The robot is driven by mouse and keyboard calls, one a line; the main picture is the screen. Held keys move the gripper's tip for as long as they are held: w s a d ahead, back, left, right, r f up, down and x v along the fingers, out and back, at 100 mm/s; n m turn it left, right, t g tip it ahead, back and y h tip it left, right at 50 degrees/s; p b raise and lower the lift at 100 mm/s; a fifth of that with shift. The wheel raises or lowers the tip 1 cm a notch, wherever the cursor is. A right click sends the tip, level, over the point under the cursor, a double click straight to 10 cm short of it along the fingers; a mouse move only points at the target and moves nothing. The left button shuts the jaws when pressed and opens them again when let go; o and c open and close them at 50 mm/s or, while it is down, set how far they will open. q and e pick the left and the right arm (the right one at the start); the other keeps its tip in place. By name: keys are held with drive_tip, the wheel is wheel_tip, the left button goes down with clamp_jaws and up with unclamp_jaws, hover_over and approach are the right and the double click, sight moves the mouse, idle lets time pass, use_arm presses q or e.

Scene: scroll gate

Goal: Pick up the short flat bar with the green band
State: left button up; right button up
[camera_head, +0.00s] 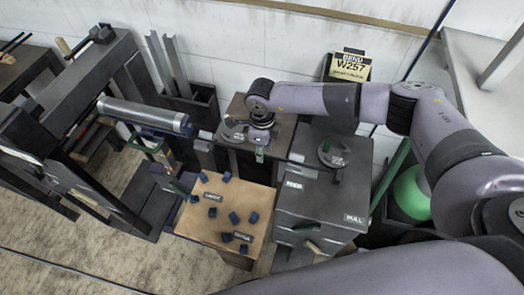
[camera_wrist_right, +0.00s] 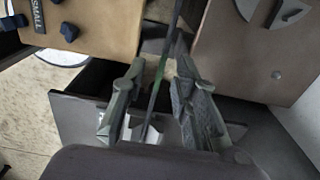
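A thin dark flat bar with a green band (camera_wrist_right: 157,88) runs between the fingers of my right gripper (camera_wrist_right: 160,72) in the right wrist view. The two fingers stand apart on either side of the bar, with gaps visible, so the gripper is open around it. In the head view my right gripper (camera_head: 260,152) points down near the dark bench top, and a little green shows there; the bar itself is too small to make out clearly. My left gripper is in neither view.
A wooden board (camera_head: 217,203) with several blue pieces is in front. A grey cabinet (camera_head: 318,200) stands to the right of it. A dark bin (camera_head: 205,103) with tall bars stands at the back. A roller (camera_head: 143,115) is at left. A green ball (camera_head: 411,193) is at right.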

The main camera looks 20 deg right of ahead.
drive_tip(key=shift+c, duration=0.6)
clamp_jaws()
